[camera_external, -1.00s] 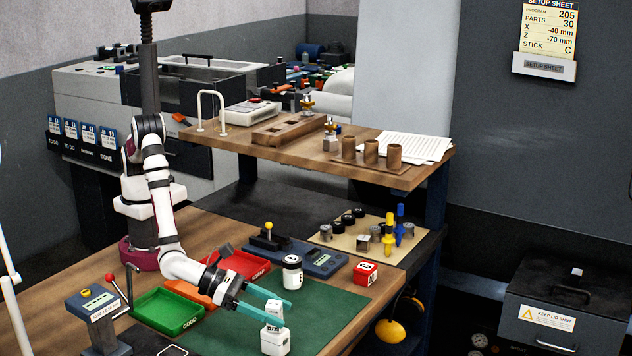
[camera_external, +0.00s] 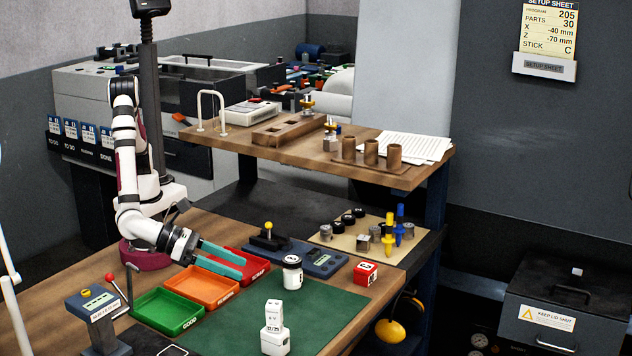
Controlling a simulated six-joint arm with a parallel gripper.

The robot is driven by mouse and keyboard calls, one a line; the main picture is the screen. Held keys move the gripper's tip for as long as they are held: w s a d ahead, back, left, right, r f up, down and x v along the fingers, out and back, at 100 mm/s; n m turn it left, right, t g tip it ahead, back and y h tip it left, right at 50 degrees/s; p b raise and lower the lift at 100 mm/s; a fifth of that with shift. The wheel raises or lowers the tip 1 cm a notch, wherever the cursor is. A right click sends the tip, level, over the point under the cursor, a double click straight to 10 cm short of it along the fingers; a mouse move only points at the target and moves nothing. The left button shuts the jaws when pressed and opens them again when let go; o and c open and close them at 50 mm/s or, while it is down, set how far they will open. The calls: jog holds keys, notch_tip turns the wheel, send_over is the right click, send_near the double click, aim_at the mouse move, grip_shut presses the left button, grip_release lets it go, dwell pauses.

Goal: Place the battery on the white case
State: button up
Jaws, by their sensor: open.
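The battery (camera_external: 273,313) is a small white block with dark markings. It stands upright on top of the white case (camera_external: 275,342), near the front of the green mat (camera_external: 318,310). My gripper (camera_external: 242,267) has teal fingers. It is open and empty, above the orange and red trays, up and left of the battery and clear of it.
A green tray (camera_external: 168,313), an orange tray (camera_external: 215,288) and a red tray (camera_external: 250,267) lie left of the mat. The mat's right side is clear.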

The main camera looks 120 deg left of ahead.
jog(key=s+a+r+n+g+y, duration=0.1)
jog(key=s+a+r+n+g, duration=0.4)
jog(key=a, duration=0.4)
jog(key=s+a+r+n+g+y, duration=0.2)
jog(key=s+a+n, duration=0.4)
jog(key=a, duration=0.3)
jog(key=s+n+g+h, duration=0.4)
jog(key=s+n+h, duration=0.3)
jog(key=s+n, duration=0.5)
jog(key=s, duration=0.7)
jog(key=shift+s+d+f+n+g+h, duration=0.15)
jog(key=shift+s+f+n+g+h, duration=0.15)
jog(key=shift+f+h, duration=0.1)
